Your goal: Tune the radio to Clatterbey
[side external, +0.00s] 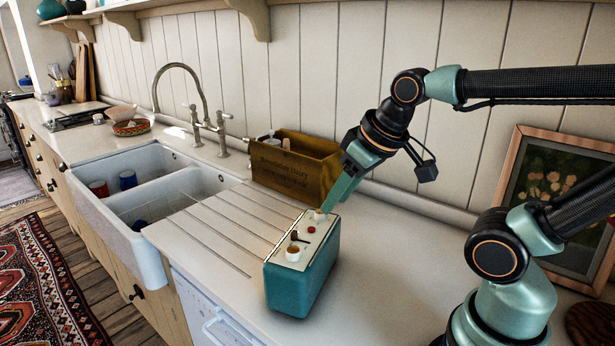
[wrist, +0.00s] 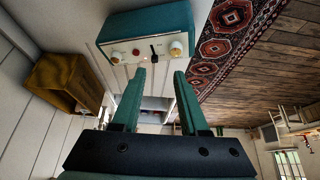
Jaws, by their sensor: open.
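The radio (side external: 300,284) is a teal box with a cream panel on top, standing on the worktop. The panel has a cream knob with a brass-coloured cap at each end, a red button and a dark lever between them. In the wrist view the radio (wrist: 146,22) is at the top, with left knob (wrist: 116,58), red button (wrist: 136,52), lever (wrist: 154,50) and right knob (wrist: 176,48). My gripper (wrist: 161,74) is open and empty, its fingertips short of the panel in that view. In the side view my gripper (side external: 329,205) is beside the far knob (side external: 319,214); contact is unclear. Station markings are unreadable.
A wooden crate (side external: 285,172) stands behind the radio against the wall. The ribbed drainer (side external: 215,228) and white double sink (side external: 150,262) lie to the left. A framed picture (side external: 510,190) leans at the right.

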